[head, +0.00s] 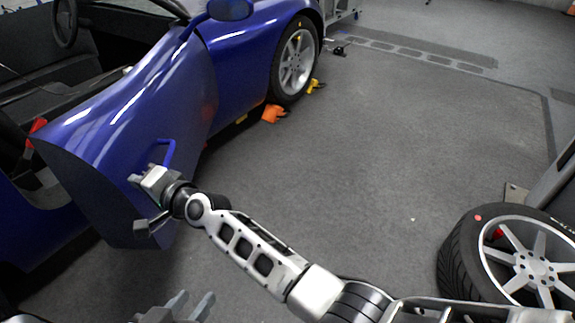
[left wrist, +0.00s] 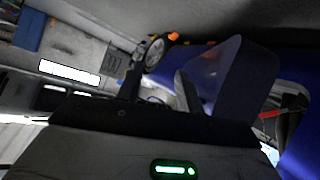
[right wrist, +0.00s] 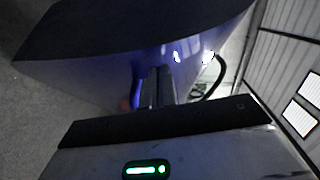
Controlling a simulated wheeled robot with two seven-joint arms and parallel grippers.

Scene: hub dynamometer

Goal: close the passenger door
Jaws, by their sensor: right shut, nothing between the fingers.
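The blue passenger door (head: 150,95) of the car stands open, swung out from the body, with its dark end face (head: 85,190) toward me. Its blue handle (head: 168,152) sticks out on the outer side. My right gripper (head: 146,175) is shut and empty, close to the door's outer side just below the handle; I cannot tell whether it touches. In the right wrist view its fingers (right wrist: 158,88) point at the blue door panel (right wrist: 105,70), beside the handle (right wrist: 136,88). My left gripper (head: 190,304) is open and empty at the bottom edge, apart from the door (left wrist: 215,75).
The car's front wheel (head: 296,62) is beyond the door, with orange chocks (head: 273,113) on the floor near it. A loose wheel (head: 515,262) is at the right. The grey floor between is clear.

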